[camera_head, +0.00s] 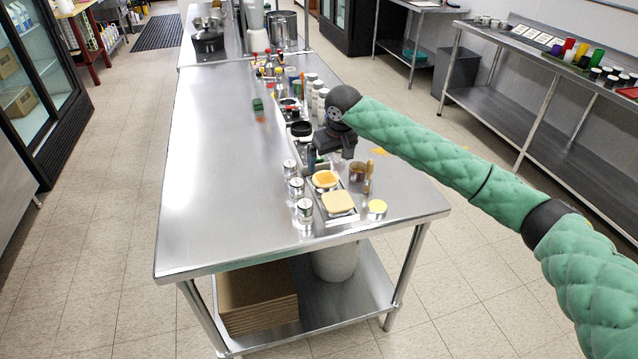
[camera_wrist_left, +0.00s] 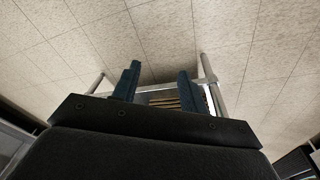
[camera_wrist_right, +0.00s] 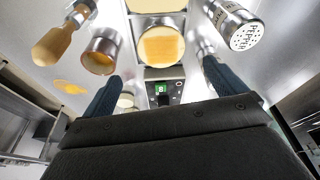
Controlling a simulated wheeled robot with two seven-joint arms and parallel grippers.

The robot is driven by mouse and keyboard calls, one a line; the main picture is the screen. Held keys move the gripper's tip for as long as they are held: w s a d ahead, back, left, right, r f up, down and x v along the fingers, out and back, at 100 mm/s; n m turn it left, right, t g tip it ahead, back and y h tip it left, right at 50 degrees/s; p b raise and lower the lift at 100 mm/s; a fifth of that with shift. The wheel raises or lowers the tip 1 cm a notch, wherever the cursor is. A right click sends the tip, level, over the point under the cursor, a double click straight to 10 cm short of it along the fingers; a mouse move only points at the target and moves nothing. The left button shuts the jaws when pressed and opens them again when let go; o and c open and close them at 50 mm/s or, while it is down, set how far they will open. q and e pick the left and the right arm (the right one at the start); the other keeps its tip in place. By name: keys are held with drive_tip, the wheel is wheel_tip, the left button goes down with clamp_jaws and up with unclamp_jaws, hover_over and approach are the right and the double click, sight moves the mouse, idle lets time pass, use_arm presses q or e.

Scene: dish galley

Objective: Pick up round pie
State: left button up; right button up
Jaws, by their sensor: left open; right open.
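The round pie (camera_head: 325,179), golden with a paler yellow patch on top, lies in a metal tray near the front right of the steel table. It also shows in the right wrist view (camera_wrist_right: 161,45), ahead of the fingers near the top middle. My right gripper (camera_head: 331,155) is open and empty, just behind the pie and above the table. In the right wrist view its two fingers (camera_wrist_right: 160,88) stand wide apart, with the pie beyond them. My left gripper (camera_wrist_left: 159,86) is open and empty over the floor, with the table's lower shelf beyond; it is outside the head view.
A squarish pale pastry (camera_head: 339,202) lies in front of the pie. Metal shakers (camera_head: 297,187) stand left of it. The table's left half (camera_head: 215,170) is clear.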

sight(326, 178)
drive_tip(key=shift+w+a+f, duration=0.1)
drive_tip(key=shift+f, duration=0.3)
drive_tip(key=shift+p+x, duration=0.3)
drive_tip(key=shift+x, duration=0.45)
drive_tip(key=shift+f, duration=0.15)
drive_tip(key=p+x, duration=0.2)
drive_tip(key=x, duration=0.2)
drive_tip(key=shift+a+f, duration=0.1)
drive_tip(key=shift+f, duration=0.4)
use_arm(q)
wheel_tip(326, 178, down, 12)
drive_tip(key=s+a, duration=0.1)
drive_tip(key=shift+s, duration=0.2)
use_arm(e)
drive_tip(key=c, duration=1.1)
drive_tip(key=shift+r, duration=0.2)
